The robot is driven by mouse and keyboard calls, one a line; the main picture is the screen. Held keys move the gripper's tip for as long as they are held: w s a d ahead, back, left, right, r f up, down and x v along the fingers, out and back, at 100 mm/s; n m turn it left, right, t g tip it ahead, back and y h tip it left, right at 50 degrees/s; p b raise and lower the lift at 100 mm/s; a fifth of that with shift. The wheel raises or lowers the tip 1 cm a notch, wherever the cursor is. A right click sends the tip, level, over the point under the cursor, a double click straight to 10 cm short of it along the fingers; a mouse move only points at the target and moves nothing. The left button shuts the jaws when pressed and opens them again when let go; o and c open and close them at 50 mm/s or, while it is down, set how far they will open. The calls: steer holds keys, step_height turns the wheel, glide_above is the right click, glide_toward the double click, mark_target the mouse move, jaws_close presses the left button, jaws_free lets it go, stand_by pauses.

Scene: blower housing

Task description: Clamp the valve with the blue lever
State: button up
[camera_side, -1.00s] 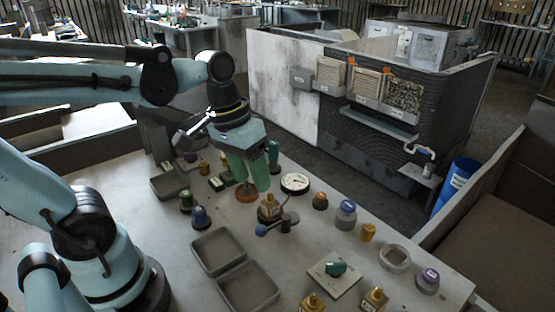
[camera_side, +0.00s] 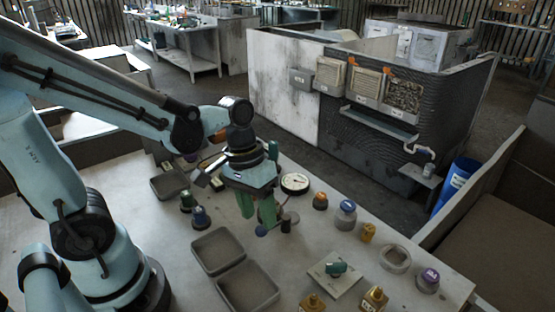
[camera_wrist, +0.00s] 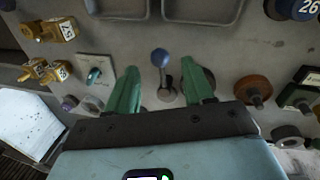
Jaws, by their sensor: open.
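The valve's blue lever knob (camera_side: 262,230) shows just below my gripper (camera_side: 258,212) in the side view. The grey end of its lever (camera_side: 290,219) shows to the right, and the brass body is mostly hidden behind the green fingers. In the wrist view the blue knob (camera_wrist: 160,57) and grey lever arm (camera_wrist: 165,78) lie between the two green fingertips of my gripper (camera_wrist: 159,72). The fingers are apart, one on each side of the lever. I cannot tell whether either finger touches the valve.
Two grey trays (camera_side: 217,229) lie in front of the valve. A dial gauge (camera_side: 295,183) stands behind it.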

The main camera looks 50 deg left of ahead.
mark_target(260, 226)
steer(key=shift+d+f, duration=0.15)
steer(key=shift+f, duration=0.75)
steer(key=shift+d+f, duration=0.15)
steer(key=shift+f, duration=0.7)
jaws_close()
